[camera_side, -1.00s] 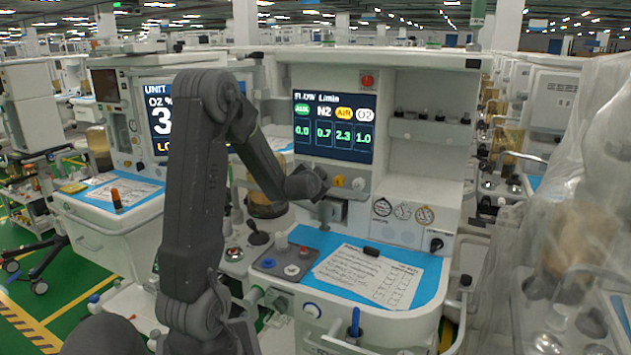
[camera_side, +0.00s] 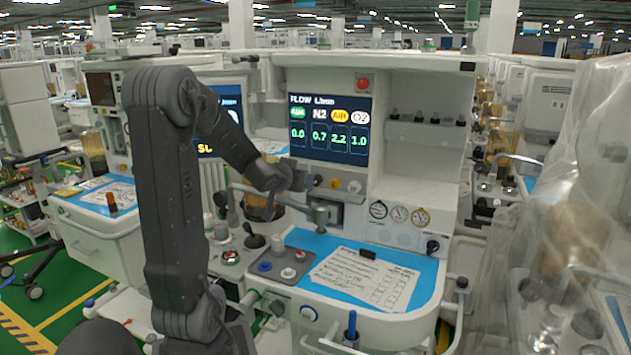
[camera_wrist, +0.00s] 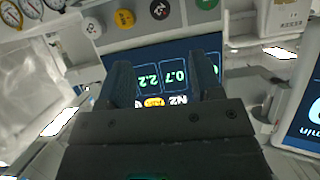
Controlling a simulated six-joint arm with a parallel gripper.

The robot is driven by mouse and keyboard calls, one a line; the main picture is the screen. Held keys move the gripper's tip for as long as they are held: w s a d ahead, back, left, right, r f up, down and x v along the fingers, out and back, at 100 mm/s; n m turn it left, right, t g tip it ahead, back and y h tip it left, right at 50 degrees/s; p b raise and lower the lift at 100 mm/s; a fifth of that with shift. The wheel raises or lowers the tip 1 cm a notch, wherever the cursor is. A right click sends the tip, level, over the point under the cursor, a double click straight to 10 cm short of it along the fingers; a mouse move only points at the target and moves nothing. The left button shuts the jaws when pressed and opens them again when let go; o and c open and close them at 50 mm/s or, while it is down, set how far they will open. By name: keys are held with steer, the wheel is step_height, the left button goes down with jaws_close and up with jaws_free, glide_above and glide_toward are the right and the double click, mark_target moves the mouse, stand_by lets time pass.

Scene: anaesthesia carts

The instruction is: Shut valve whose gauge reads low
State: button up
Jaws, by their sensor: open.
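The flow screen (camera_side: 328,130) of the middle cart shows 0.0, 0.7, 2.2 and 1.0 under green, N2, yellow AIR and white O2 labels. Below it are a dark knob (camera_side: 318,180), a yellow knob (camera_side: 335,183) and a white knob (camera_side: 355,187). The wrist view shows the white (camera_wrist: 91,27), yellow (camera_wrist: 124,18), dark (camera_wrist: 160,8) and green (camera_wrist: 207,3) knobs. Three dial gauges (camera_side: 399,214) sit lower right; their needles are too small to read. My gripper (camera_wrist: 166,80) is open and empty, in front of the screen's lower left; it hides the green knob from the side.
A metal arm (camera_side: 319,215) projects below the knobs. A blue work surface (camera_side: 410,262) holds papers and a small black object. A black knob (camera_side: 433,246) is under the dials. A plastic-draped cart (camera_side: 580,220) stands right, another cart (camera_side: 95,230) left.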

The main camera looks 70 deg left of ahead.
mark_target(316, 181)
steer(key=x, duration=1.3)
steer(key=shift+w+a+f, duration=0.2)
steer(key=shift+w+a, duration=0.05)
steer(key=c, duration=0.9)
steer(key=m+g+y, duration=0.1)
steer(key=m, duration=0.1)
steer(key=shift+d+m, duration=0.15)
steer(key=shift+m, duration=0.15)
steer(key=shift+w+m+g+y, duration=0.1)
steer(key=shift+m+g+y, duration=0.5)
steer(key=shift+m+y, duration=0.75)
steer(key=shift+m, duration=0.35)
